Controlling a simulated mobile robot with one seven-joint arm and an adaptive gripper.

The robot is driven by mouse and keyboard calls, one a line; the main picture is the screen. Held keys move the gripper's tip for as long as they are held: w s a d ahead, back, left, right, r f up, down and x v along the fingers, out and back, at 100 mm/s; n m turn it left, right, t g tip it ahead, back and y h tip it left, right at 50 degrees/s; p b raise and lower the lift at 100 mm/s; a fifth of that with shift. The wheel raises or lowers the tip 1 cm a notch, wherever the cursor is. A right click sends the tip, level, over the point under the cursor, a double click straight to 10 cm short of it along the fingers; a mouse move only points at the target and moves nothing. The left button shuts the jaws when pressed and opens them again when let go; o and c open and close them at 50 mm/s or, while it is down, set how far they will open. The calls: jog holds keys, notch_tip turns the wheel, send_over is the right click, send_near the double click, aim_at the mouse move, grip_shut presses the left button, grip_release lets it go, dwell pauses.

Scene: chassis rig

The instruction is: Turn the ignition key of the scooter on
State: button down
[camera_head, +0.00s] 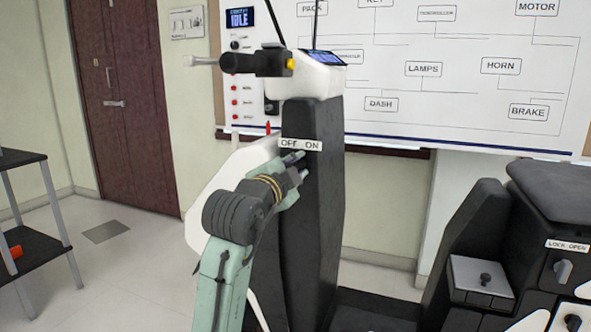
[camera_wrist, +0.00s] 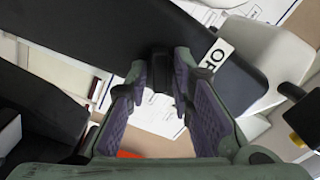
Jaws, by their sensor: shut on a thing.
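The scooter's dark front column (camera_head: 318,225) stands upright in the middle of the head view, with a white OFF ON label (camera_head: 301,146) on it. My gripper (camera_head: 298,168) reaches the column just below this label. In the wrist view, my gripper (camera_wrist: 160,82) has its two purple-padded fingers on either side of a small dark ignition key (camera_wrist: 158,62) at the column's edge. It is shut on the key. Part of the label (camera_wrist: 216,55) shows right of the fingers. My gripper hides the key in the head view, and I cannot tell the key's exact angle.
The handlebar grip (camera_head: 242,63) and small display (camera_head: 322,57) top the column. A seat unit with a LOCK OPEN label (camera_head: 567,246) is at the right. A whiteboard (camera_head: 470,100) stands behind. A dark shelf (camera_head: 30,245) is at the left; floor between is clear.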

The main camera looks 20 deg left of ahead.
jog(key=c, duration=1.6)
grip_release()
jog(key=shift+c, duration=0.2)
jog(key=s, duration=1.2)
jog(key=shift+a, duration=0.2)
